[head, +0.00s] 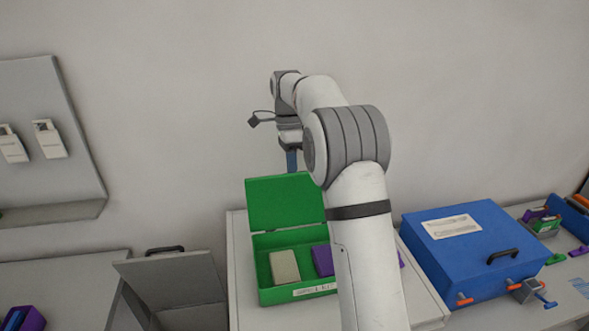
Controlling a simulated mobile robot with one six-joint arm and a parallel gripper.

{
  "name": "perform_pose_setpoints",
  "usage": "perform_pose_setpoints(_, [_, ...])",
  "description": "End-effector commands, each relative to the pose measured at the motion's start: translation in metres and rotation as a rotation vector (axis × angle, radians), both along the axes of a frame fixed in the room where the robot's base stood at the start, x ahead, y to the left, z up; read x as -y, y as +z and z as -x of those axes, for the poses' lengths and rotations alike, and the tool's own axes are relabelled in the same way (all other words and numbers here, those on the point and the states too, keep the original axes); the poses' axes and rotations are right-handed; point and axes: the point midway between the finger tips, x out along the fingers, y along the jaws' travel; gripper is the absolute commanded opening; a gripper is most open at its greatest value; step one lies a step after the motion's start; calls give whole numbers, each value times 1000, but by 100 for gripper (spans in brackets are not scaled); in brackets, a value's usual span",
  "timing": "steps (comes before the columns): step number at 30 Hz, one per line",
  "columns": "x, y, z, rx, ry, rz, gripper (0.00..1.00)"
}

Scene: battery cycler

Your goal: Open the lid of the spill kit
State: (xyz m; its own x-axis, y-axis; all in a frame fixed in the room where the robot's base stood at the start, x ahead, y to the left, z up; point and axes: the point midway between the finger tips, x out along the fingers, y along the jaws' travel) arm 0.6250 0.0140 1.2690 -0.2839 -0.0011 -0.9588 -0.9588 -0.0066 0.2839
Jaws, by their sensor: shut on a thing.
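The green box (262,296), which I take to be the spill kit, stands on a light bench with a white label on its front. Its green lid (273,207) stands up at the back, so the box is open. A beige block (285,266) and a purple item (322,260) lie inside. My gripper (292,160) is at the lid's top edge, shut on the lid. The arm hides the right part of the box and lid, and the fingertips are small and partly hidden.
A blue case (470,245) with a black handle and orange latches sits shut to the right. A grey bin (172,278) with a handled, tilted lid stands to the left. A grey wall panel (45,130) hangs at far left.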

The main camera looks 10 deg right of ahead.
Motion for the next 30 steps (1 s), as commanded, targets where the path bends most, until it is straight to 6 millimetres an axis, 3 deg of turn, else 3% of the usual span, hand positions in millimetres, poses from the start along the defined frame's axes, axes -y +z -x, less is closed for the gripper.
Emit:
perform_pose_setpoints(1, [-1, -10, -1, -22, 1, -1, 0])
perform_pose_setpoints(16, [1, -10, -3, -35, -1, 0, 0])
perform_pose_setpoints(17, [1, -10, -3, -35, -1, 0, 12])
perform_pose_setpoints(24, [1, -7, -3, -29, -2, 0, 32])
perform_pose_setpoints(30, [2, -5, -3, -27, -3, 0, 33])
